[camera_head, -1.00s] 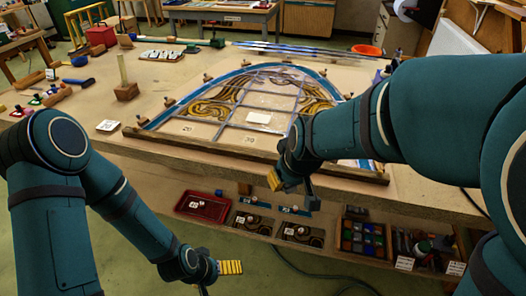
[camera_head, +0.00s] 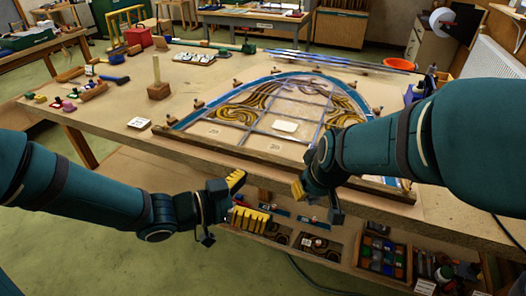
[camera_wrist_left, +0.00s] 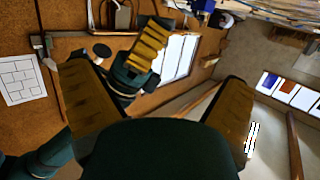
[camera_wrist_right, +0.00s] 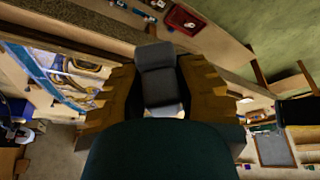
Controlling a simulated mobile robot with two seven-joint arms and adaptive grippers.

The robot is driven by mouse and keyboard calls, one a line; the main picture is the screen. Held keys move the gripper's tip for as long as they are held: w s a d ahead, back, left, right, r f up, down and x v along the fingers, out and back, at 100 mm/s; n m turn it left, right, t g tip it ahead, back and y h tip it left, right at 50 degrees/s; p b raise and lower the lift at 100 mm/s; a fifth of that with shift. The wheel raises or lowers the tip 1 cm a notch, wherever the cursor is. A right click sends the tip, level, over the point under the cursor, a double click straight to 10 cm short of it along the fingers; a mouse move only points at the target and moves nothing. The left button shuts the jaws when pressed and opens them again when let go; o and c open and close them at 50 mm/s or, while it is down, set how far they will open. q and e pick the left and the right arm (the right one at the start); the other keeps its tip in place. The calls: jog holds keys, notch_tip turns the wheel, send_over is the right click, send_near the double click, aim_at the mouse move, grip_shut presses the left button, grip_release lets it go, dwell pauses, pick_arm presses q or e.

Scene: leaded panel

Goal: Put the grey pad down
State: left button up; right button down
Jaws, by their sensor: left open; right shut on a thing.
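In the right wrist view the grey pad (camera_wrist_right: 160,75) is held between the yellow fingers of my right gripper (camera_wrist_right: 158,98), which is shut on it. In the head view my right gripper (camera_head: 316,198) hangs at the front edge of the bench, in front of the leaded panel (camera_head: 275,112); I cannot make out the pad clearly there. My left gripper (camera_head: 243,202) is open and empty, off the bench's front edge, to the left of the right one. Its two spread fingers also show in the left wrist view (camera_wrist_left: 163,103).
The wooden bench (camera_head: 110,110) carries the panel in its blue border, with a wooden batten (camera_head: 235,158) along the front. A wooden block with a post (camera_head: 158,90) stands at left.

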pick_arm(q)
jog(key=shift+m, duration=0.3)
jog(key=x, duration=1.2)
jog(key=shift+s+d+r, duration=0.2)
jog(key=shift+s+r, duration=0.05)
jog(key=shift+s, duration=0.15)
jog(key=c, duration=1.3)
jog(key=shift+w+a, duration=0.1)
jog(key=shift+c, duration=0.6)
pick_arm(e)
jog(key=c, duration=0.7)
grip_release()
jog(key=shift+c, duration=0.2)
